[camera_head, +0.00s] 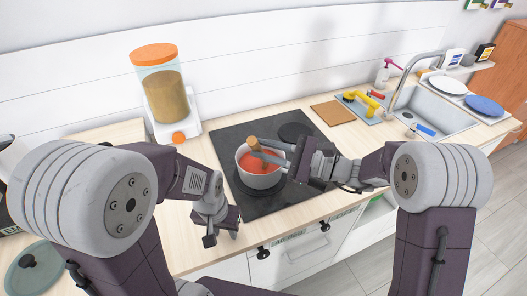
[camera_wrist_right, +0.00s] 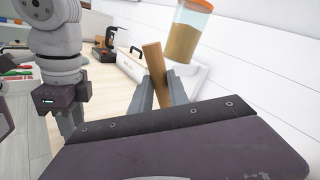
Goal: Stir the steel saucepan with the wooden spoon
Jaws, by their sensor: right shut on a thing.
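The steel saucepan (camera_head: 259,180) stands on the black hob and holds an orange-red liquid. My right gripper (camera_head: 268,153) is over the pan, shut on the wooden spoon (camera_head: 254,143). The spoon's handle top sticks up above the fingers; its lower end is hidden in the head view. In the right wrist view the brown spoon handle (camera_wrist_right: 156,74) stands slightly tilted between the two grey fingers, and the pan is out of sight behind the gripper body. My left gripper (camera_head: 222,236) is open and empty, pointing down near the counter's front edge, left of the hob.
The black hob (camera_head: 272,205) lies in the wooden counter. A dispenser with an orange lid (camera_head: 163,90) stands behind left. A brown board (camera_head: 333,112), a blue mat with yellow items (camera_head: 361,105) and the sink (camera_head: 437,108) are to the right.

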